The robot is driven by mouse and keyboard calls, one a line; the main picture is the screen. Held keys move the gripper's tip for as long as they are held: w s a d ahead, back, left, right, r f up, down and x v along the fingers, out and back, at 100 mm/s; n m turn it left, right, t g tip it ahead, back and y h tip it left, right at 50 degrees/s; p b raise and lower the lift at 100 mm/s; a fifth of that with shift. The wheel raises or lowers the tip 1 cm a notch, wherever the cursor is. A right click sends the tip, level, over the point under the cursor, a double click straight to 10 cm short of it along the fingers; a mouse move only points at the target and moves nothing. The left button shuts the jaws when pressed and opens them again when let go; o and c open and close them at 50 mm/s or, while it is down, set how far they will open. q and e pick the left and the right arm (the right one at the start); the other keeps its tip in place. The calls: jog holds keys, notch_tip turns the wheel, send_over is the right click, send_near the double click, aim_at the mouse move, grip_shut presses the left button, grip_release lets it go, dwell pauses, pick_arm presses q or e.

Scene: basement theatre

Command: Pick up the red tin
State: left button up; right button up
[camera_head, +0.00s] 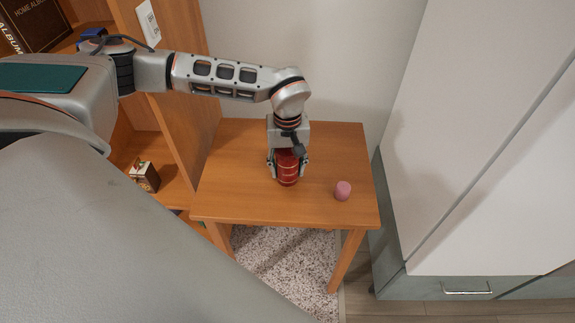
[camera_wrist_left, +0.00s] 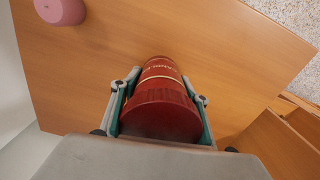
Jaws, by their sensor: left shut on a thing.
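The red tin (camera_head: 288,172) is a cylinder with pale bands, at the small wooden table (camera_head: 230,195). My left gripper (camera_head: 288,165) comes down from above, with one finger on each side of the tin, and is shut on it. In the left wrist view the tin (camera_wrist_left: 160,105) sits between the two fingers of the gripper (camera_wrist_left: 160,110). The tin is upright in the head view. I cannot tell whether its base touches the tabletop. My right gripper is not in view.
A wooden shelf unit (camera_head: 170,100) stands at the left. A white and grey cabinet (camera_head: 440,200) stands at the right.

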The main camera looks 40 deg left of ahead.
pick_arm(q)
jog(key=shift+r, duration=0.1)
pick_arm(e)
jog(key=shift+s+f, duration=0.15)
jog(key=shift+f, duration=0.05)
pick_arm(q)
notch_tip(320, 180, up, 20)
jog(key=p, duration=0.2)
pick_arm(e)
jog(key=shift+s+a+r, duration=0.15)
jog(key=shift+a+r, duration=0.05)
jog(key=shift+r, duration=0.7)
pick_arm(q)
jog(key=shift+s, duration=0.1)
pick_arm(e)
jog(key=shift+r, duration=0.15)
